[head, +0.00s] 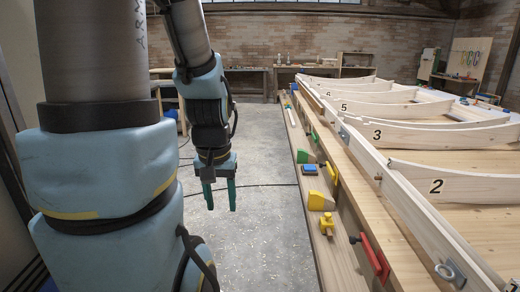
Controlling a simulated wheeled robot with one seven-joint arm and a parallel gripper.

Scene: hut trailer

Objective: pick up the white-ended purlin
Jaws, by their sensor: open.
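My gripper (220,196) hangs over the concrete floor, left of the long wooden trailer side. Its two teal fingers point down, apart, with nothing between them. A slim pale strip (291,115) lies along the far part of the low wooden ledge, well beyond my gripper. It is too small to tell whether it is the white-ended purlin or whether its end is white. I cannot make out a white-ended purlin for sure anywhere else in the head view.
The wooden ledge (335,268) carries a green wedge (305,157), a blue block (309,169), a yellow wedge (320,201) and a yellow clamp (327,225). A red handle (375,258) juts from the side. Numbered curved ribs (440,186) stand above.

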